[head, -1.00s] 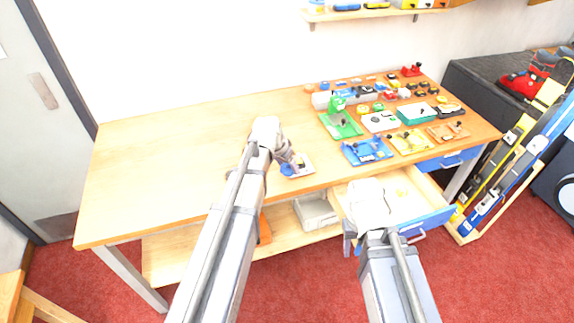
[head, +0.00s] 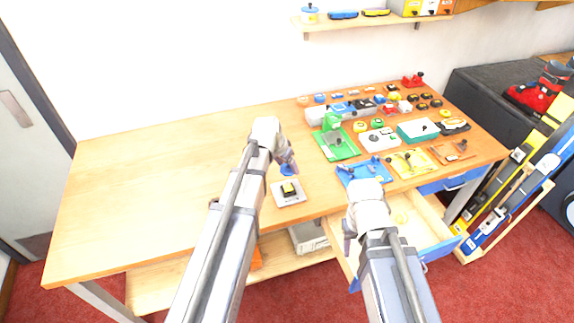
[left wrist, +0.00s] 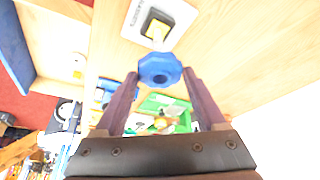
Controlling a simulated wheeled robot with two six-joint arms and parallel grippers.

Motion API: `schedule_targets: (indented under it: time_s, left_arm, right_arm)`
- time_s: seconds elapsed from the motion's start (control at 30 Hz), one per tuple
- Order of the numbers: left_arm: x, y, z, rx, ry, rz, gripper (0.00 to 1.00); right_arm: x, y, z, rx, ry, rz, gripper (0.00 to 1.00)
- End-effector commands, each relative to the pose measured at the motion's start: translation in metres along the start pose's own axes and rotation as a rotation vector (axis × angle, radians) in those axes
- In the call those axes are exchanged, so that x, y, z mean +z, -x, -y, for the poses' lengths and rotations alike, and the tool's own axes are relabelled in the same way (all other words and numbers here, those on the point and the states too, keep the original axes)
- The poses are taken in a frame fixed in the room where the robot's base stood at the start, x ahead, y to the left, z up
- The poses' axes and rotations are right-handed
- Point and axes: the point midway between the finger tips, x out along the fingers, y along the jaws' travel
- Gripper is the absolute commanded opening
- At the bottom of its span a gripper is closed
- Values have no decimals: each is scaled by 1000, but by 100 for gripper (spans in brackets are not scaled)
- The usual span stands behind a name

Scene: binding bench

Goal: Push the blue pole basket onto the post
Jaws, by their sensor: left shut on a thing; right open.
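The blue pole basket (left wrist: 160,70) is a small blue ring-like part between the fingertips of my left gripper (left wrist: 160,78). The left gripper is shut on it and holds it just off the bench, beside the post plate. The basket also shows in the head view (head: 287,171), partly hidden by the gripper. The post (left wrist: 157,31) is a yellow piece on a black block on a white plate (head: 280,198). Basket and post look apart. My right gripper (head: 350,238) is open and empty near the open drawer; its fingertips are hard to make out.
Coloured fixtures, including a green one (head: 336,146) and a blue one (head: 362,170), fill the bench to the right. The drawer (head: 424,238) below stands open. The left half of the bench (head: 150,180) is clear.

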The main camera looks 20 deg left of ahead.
Motion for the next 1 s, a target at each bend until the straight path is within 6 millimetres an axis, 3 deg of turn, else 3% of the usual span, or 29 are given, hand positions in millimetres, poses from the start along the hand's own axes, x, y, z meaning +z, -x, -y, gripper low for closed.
schedule_targets:
  time_s: [0.5, 1.0]
  left_arm:
    - [16, -39, 0, 0, 0, 0, 19]
    - [17, -40, 0, 0, 0, 0, 19]
  right_arm:
    - [-3, -42, 4, 0, -1, 0, 50]
    - [-3, -43, 4, 0, -1, 0, 50]
